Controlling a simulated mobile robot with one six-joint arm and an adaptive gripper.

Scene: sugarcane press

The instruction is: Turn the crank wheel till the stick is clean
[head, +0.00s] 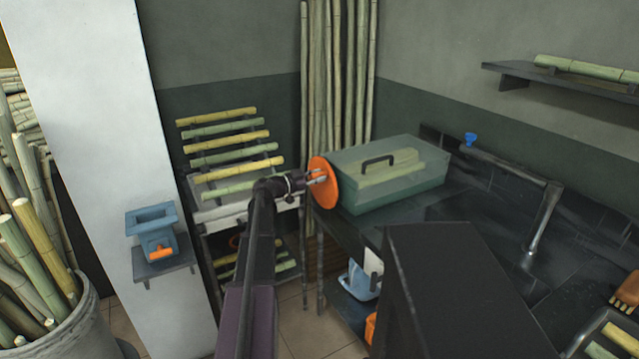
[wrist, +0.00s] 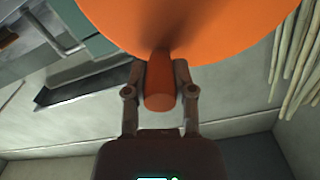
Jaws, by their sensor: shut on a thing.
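The orange crank wheel (head: 324,183) is a disc on the left end of the green see-through press box (head: 400,185), which has a dark handle on its lid. A pale green-yellow stick (head: 385,172) shows dimly through the box; how clean it is I cannot tell. My gripper (head: 316,178) is at the wheel's face. In the wrist view my gripper (wrist: 159,85) is shut on the wheel's orange knob (wrist: 160,100), one finger on each side. The wheel (wrist: 190,25) fills the top of that view.
The press stands on a dark counter (head: 355,228) with a sink and tap (head: 540,225) to its right. A rack of several cane sticks (head: 230,150) stands left of the wheel. Tall canes (head: 338,80) lean behind. A dark box-like block (head: 460,290) is in front.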

